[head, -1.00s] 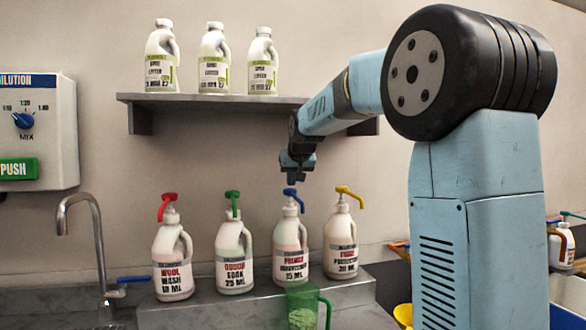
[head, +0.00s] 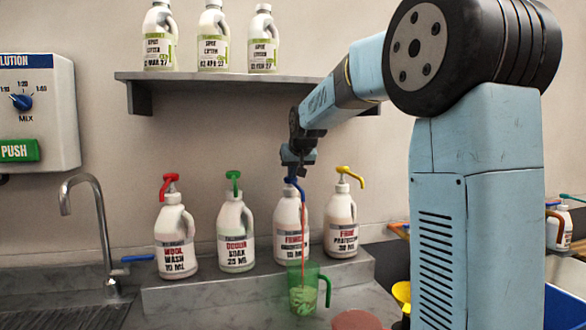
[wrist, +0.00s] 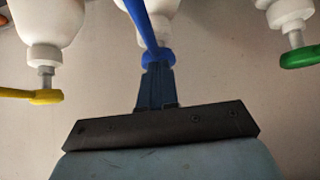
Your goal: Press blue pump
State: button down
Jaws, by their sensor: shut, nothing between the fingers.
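The blue pump (head: 299,187) tops a white bottle (head: 290,228) with a red-lettered label, third from the left in the row. My gripper (head: 293,168) is shut, its tips down on the pump head. In the wrist view, the blue fingers (wrist: 155,90) meet the blue pump (wrist: 150,40), and the exact contact is partly hidden. A thin red stream (head: 303,230) runs down from the pump's nozzle into a green translucent jug (head: 320,272). The jug stands in front of the bottle and has green-and-white contents.
Bottles with red (head: 168,183), green (head: 233,180) and yellow (head: 350,176) pumps stand in the same row on a grey ledge (head: 200,290). A shelf (head: 240,78) with white bottles hangs above. A tap (head: 95,210) and a dispenser (head: 38,110) are at left.

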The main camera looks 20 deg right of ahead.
aim_at(293, 181)
jog(key=shift+f, duration=0.15)
notch_tip(293, 181, up, 5)
jog(key=shift+f, duration=0.2)
jog(key=v, duration=0.9)
jog(key=shift+s, duration=0.3)
jog(key=shift+r, duration=0.1)
jog(key=s+f+g, duration=0.1)
jog(key=s+f, duration=0.6)
jog(key=s, duration=0.4)
jog(key=s+f+g, duration=0.1)
jog(key=s+f, duration=0.7)
jog(key=s, duration=0.4)
jog(key=s+f+g, duration=0.1)
jog(key=s+f, duration=0.6)
jog(key=s, duration=0.4)
jog(key=shift+s+d+f, duration=0.25)
jog(key=shift+s+f, duration=0.15)
jog(key=shift+w+r, duration=0.1)
